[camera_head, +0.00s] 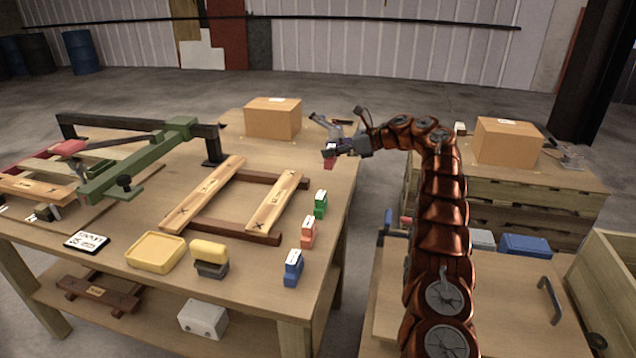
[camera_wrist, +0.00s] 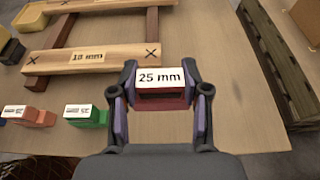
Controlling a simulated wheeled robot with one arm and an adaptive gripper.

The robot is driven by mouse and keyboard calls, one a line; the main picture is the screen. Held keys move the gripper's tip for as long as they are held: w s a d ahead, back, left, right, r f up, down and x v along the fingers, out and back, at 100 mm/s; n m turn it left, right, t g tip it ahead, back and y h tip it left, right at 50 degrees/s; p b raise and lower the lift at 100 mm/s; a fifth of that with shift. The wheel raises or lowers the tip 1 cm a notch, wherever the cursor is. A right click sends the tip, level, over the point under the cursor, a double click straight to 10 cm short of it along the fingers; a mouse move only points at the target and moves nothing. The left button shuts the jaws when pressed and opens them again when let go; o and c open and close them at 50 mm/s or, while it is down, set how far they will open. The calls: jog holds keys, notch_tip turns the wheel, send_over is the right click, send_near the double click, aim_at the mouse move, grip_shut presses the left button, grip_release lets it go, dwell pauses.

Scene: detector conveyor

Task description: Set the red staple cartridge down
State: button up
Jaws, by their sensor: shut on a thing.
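The red staple cartridge (camera_wrist: 163,94) is between the two fingers of my gripper (camera_wrist: 161,105) in the wrist view, with a white label reading "25 mm" on top. My gripper is shut on it. In the head view, my gripper (camera_head: 334,148) is over the right part of the workbench (camera_head: 130,235), with the red cartridge (camera_head: 329,163) small at its tip. I cannot tell whether the cartridge touches the bench top.
Green (camera_head: 320,204), orange-red (camera_head: 308,233) and blue (camera_head: 293,267) labelled cartridges stand in a row along the bench's right side. A wooden frame (camera_head: 205,193) lies left of them. A cardboard box (camera_head: 272,119) stands behind. Bare bench surrounds the held cartridge.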

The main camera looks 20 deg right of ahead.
jog(key=shift+f+b, duration=3.05)
jog(key=shift+f, duration=0.9)
jog(key=shift+f+b, duration=0.25)
jog(key=shift+b, duration=0.05)
jog(key=o, duration=1.2)
jog(key=shift+r, duration=0.1)
jog(key=shift+c, duration=0.2)
jog(key=shift+r, duration=0.1)
jog(key=shift+r+p, duration=0.2)
jog(key=shift+p, duration=0.2)
jog(key=p+v, duration=0.4)
jog(key=v, duration=0.8)
jog(key=shift+f, duration=0.15)
